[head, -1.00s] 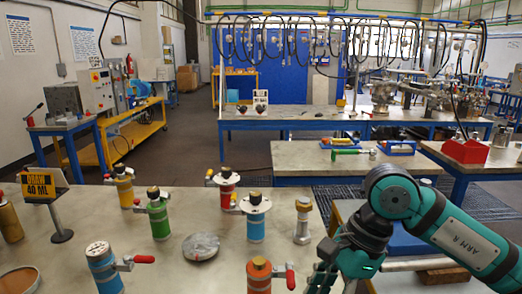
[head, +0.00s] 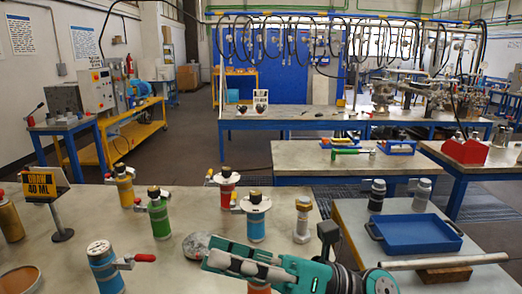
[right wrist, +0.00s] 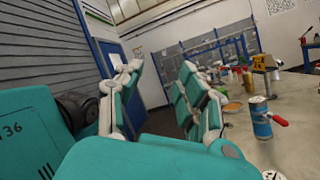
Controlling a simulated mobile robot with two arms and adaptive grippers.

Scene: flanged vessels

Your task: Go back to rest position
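Flanged vessels stand upright on the near table: yellow (head: 124,190), green (head: 160,222), red (head: 226,194), light blue (head: 256,228), silver (head: 302,222) and blue with a red-handled valve (head: 106,272). My right gripper (head: 214,258) lies low across the front of the head view, fingers pointing left, hiding most of an orange vessel (head: 258,289) and part of a grey disc (head: 194,245). In the right wrist view its fingers (right wrist: 162,82) are apart with nothing between them. The blue vessel (right wrist: 260,118) stands to their right there. My left gripper is not in view.
A side table at right holds a blue tray (head: 418,235), a dark vessel (head: 377,197), a grey vessel (head: 421,196) and a metal rod (head: 445,261) on a wooden block. A yellow "40 ML" sign (head: 45,184) stands at the near table's left.

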